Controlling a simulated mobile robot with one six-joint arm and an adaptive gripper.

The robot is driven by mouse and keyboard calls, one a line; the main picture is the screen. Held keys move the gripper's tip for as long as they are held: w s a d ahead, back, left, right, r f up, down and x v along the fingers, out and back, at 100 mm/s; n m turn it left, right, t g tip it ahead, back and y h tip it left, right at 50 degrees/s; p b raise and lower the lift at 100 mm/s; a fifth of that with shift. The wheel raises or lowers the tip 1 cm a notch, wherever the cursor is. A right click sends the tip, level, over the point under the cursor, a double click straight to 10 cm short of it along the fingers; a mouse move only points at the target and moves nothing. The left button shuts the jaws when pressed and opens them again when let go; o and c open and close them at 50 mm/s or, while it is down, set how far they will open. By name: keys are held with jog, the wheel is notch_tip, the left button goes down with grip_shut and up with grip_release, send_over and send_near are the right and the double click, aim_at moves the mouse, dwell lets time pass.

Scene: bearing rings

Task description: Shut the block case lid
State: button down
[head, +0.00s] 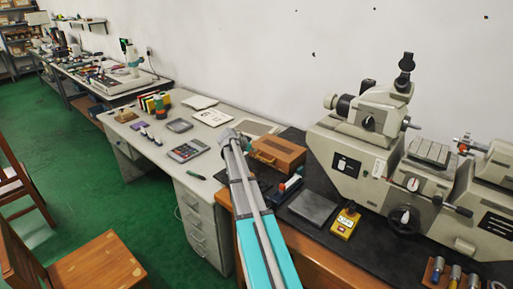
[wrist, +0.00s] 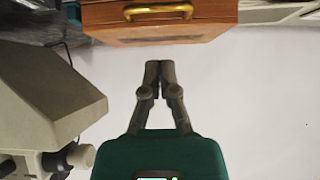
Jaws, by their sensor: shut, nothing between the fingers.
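The block case (head: 277,152) is a brown wooden box on the dark bench top, just right of my arm's far end in the head view. Its lid looks down, but I cannot tell whether a small gap is left. In the wrist view the wooden case (wrist: 215,30) shows at the top edge, cut off, with a brass handle (wrist: 158,11) on its face. My gripper (wrist: 159,64) is shut and empty, its fingertips together. The tips appear just below the case in that view, with no clear contact.
A grey machine (head: 350,150) stands right of the case, and a grey plate (head: 313,208) and yellow device (head: 345,222) lie in front. A calculator (head: 188,151) lies on the desk to the left. The white wall is behind.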

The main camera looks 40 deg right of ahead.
jog(key=p+v, duration=0.1)
jog(key=v, duration=0.3)
jog(key=shift+a+f+p, duration=0.1)
jog(key=shift+a+p, duration=0.1)
jog(key=shift+p, duration=0.2)
jog(key=s+a+f+n+y, duration=0.2)
jog(key=s+a+n, duration=0.3)
jog(key=a, duration=0.9)
jog(key=s+a+f+n+g+y, duration=0.1)
jog(key=s+a+n+y, duration=0.3)
jog(key=s+a, duration=0.6)
jog(key=s+a+f+n+g+y, duration=0.1)
jog(key=s+a+f+n+y, duration=0.2)
jog(key=a, duration=1.5)
jog(key=s+n, duration=0.3)
jog(key=s, duration=0.2)
jog(key=shift+s+a+f+n+y, duration=0.2)
jog(key=shift+s+f+n+y, duration=0.1)
jog(key=shift+s+n+y, duration=0.1)
